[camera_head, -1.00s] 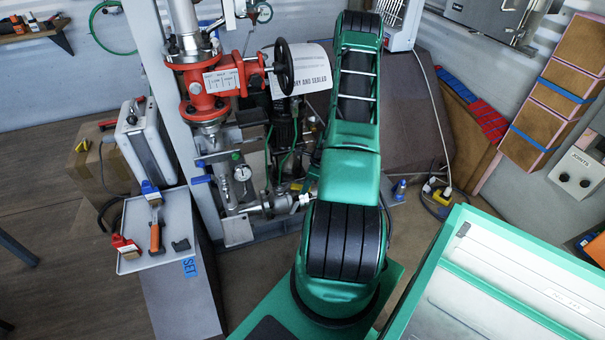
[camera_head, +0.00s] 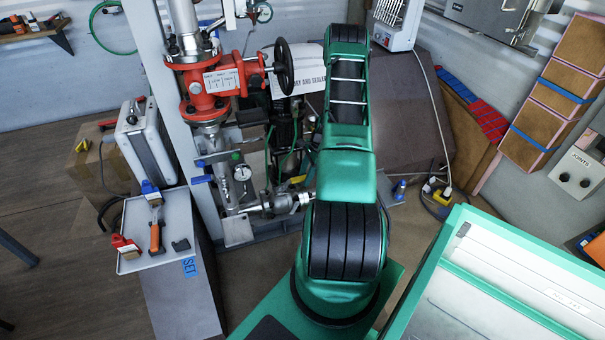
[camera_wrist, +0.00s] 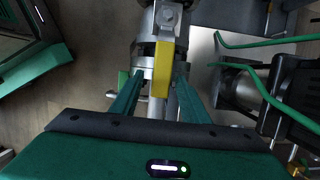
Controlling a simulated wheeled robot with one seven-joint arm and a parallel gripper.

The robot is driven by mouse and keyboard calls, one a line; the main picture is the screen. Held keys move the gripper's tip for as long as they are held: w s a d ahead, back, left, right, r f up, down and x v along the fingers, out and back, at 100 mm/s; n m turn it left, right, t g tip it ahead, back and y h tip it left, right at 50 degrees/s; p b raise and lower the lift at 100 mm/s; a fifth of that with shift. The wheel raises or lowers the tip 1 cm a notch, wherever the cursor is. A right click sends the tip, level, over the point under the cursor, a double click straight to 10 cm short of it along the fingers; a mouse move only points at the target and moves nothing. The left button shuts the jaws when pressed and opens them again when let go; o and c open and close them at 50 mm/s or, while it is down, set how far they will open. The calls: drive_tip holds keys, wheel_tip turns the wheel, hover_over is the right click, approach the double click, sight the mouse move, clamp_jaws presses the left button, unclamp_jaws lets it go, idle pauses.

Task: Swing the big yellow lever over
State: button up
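The yellow lever (camera_wrist: 161,68) shows in the wrist view as a flat bar fixed by a bolt at its upper end to a grey metal valve body (camera_wrist: 147,48). It runs down the picture from there. My gripper (camera_wrist: 160,85) is open, with one green finger on each side of the lever. Gaps show between the fingers and the lever, so it is not gripped. In the head view my green arm hides my gripper and most of that area. A small yellow patch (camera_head: 297,180) shows left of my arm there; I cannot tell whether it is the lever.
A red valve (camera_head: 212,84) with a black handwheel (camera_head: 283,66) stands left of my arm. In the wrist view, green hoses (camera_wrist: 262,88) and dark equipment lie at the right. A tool tray (camera_head: 177,215) stands at the left.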

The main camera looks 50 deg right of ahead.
drive_tip(key=shift+r, duration=0.1)
drive_tip(key=shift+r, duration=2.9)
drive_tip(key=v, duration=1)
drive_tip(key=shift+r, duration=0.35)
drive_tip(key=shift+d, duration=0.1)
